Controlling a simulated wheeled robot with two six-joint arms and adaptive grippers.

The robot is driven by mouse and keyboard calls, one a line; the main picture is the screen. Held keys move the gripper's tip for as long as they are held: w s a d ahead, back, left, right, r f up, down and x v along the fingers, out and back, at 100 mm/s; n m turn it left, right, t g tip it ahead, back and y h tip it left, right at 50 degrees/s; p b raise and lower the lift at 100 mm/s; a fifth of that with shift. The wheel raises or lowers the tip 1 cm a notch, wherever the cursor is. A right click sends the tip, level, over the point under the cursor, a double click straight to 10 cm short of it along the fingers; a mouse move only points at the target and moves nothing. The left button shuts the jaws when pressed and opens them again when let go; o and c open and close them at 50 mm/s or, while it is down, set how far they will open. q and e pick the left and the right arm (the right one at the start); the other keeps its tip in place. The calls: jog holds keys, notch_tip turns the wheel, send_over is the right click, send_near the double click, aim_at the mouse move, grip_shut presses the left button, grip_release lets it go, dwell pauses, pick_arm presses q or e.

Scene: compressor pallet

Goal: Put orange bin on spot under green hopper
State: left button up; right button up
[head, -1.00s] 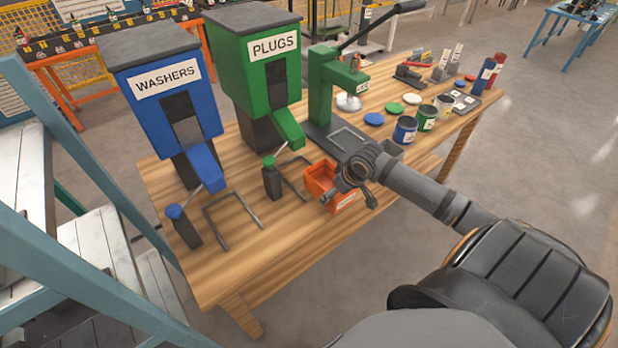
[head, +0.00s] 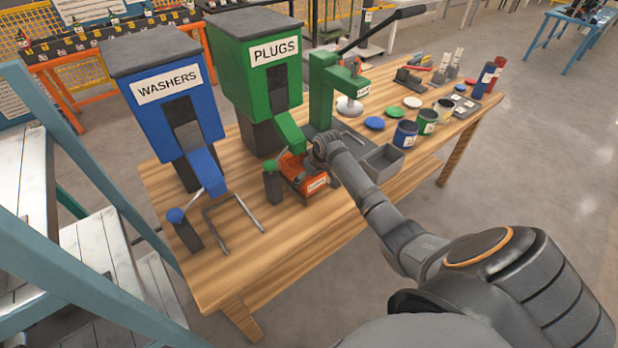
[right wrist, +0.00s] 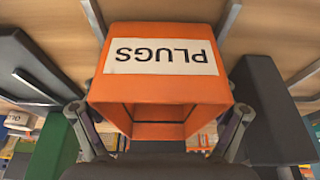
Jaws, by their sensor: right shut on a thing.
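The green hopper (head: 258,95) labelled PLUGS stands on the wooden table, its green chute (head: 289,133) sloping down at the front. The orange bin (head: 312,187) is below and in front of this chute, where the grey bracket marks the spot. In the right wrist view the orange bin (right wrist: 160,88) fills the middle, its PLUGS label upside down, with grey rails on both sides. My right gripper (head: 322,152) is shut on the bin, with a finger at each side. I cannot tell whether the bin touches the table. My left gripper is not in view.
A black post with a green knob (head: 271,182) stands close left of the bin. The blue washers hopper (head: 170,100) and its empty bracket (head: 236,232) are farther left. A green press (head: 322,90) and a grey bin (head: 383,162) are on the right. The table's front left is clear.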

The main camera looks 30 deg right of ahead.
jog(key=shift+f, duration=0.35)
jog(key=shift+f, duration=0.15)
jog(key=o, duration=1)
jog(key=v, duration=1.2)
jog(key=shift+w, duration=0.1)
